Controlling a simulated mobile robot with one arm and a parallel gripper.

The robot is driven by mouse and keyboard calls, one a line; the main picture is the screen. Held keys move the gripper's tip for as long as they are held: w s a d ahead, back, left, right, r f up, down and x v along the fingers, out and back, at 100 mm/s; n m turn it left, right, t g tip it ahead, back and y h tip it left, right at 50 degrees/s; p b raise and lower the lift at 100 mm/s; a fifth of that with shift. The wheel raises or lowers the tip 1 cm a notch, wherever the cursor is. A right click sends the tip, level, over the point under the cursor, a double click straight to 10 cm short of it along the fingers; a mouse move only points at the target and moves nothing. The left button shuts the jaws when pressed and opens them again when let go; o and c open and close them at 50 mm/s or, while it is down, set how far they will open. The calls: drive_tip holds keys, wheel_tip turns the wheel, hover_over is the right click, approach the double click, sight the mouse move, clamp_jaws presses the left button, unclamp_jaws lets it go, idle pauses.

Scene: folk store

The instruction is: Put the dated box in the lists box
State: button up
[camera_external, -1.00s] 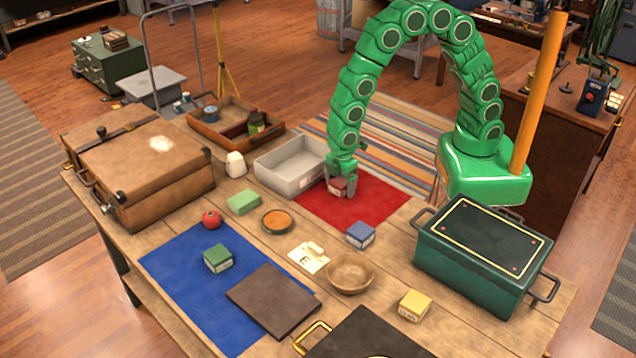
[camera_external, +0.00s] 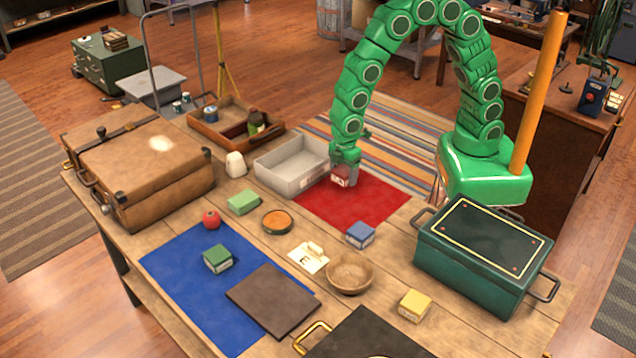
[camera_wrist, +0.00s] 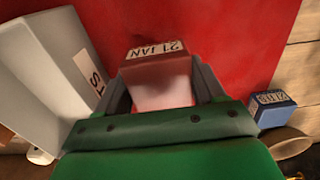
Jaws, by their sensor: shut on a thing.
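My gripper (camera_external: 345,170) is shut on a small red box (camera_external: 340,178) and holds it just above the red mat (camera_external: 365,205). In the wrist view the red box (camera_wrist: 158,72) sits between the two fingers, and its white label reads "21 JAN". The grey open box (camera_external: 284,184) stands immediately left of my gripper on the table and looks empty. In the wrist view the grey box (camera_wrist: 38,65) is at the left, with a partly visible label ending in "TS".
A blue box (camera_external: 361,235) with a label stands near the mat's front corner. A green lidded chest (camera_external: 480,262) is at the right. A wooden tray (camera_external: 205,127) is behind the grey box. Green and yellow boxes and a bowl (camera_external: 350,274) stand nearer the front.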

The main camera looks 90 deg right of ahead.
drive_tip(key=s+d+r, duration=0.4)
drive_tip(key=s+r, duration=0.5)
drive_tip(key=s, duration=0.3)
hover_over(298, 172)
drive_tip(key=f, duration=0.8)
drive_tip(key=shift+s+a+f, duration=0.1)
drive_tip(key=shift+s+f, duration=0.1)
drive_tip(key=shift+f, duration=0.15)
drive_tip(key=shift+w+f, duration=0.25)
drive_tip(key=shift+f, duration=1.7)
drive_tip(key=shift+f, duration=0.15)
drive_tip(key=o, duration=1.2)
